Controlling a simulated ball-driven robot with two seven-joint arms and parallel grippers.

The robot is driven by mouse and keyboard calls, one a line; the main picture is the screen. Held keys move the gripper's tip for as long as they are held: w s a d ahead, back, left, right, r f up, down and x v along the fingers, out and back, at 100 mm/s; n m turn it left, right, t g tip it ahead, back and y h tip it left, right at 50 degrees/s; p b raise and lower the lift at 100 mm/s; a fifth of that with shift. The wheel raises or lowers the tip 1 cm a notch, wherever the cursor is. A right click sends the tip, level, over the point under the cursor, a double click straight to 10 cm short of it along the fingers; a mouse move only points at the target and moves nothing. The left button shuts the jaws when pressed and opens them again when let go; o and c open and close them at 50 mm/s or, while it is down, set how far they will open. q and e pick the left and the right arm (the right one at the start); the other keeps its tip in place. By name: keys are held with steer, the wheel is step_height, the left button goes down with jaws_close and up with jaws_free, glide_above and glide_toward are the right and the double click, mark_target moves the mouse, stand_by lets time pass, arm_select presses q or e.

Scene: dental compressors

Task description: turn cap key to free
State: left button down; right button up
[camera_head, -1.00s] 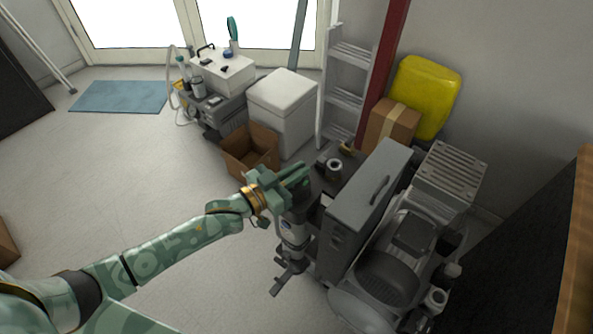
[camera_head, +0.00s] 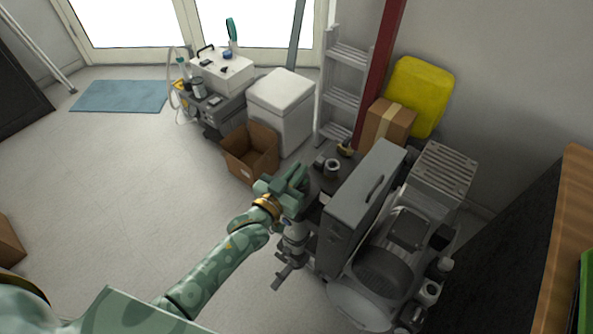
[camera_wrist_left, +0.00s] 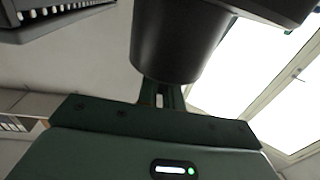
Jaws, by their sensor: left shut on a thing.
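The compressor unit (camera_head: 365,205) stands at the centre right, with a grey box housing beside its motor and tank. My left gripper (camera_head: 302,180) is at the dark top part above this canister. In the left wrist view a dark cylinder (camera_wrist_left: 180,45) with a wider top fills the upper middle, and my left fingers (camera_wrist_left: 162,96) are shut at its lower end. I take it for the cap key; its grip point is mostly hidden. My right gripper is not in view.
An open cardboard box (camera_head: 250,153) and a white bin (camera_head: 282,110) stand behind my left gripper. A ladder (camera_head: 347,90), a red post (camera_head: 379,70) and a yellow container (camera_head: 418,95) are at the back.

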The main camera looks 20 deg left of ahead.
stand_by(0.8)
arm_select(q)
steer(key=c, duration=1.5)
jaws_free()
steer(key=shift+c, duration=0.2)
steer(key=p+v, duration=0.3)
steer(key=v, duration=1.3)
steer(key=shift+s, duration=0.15)
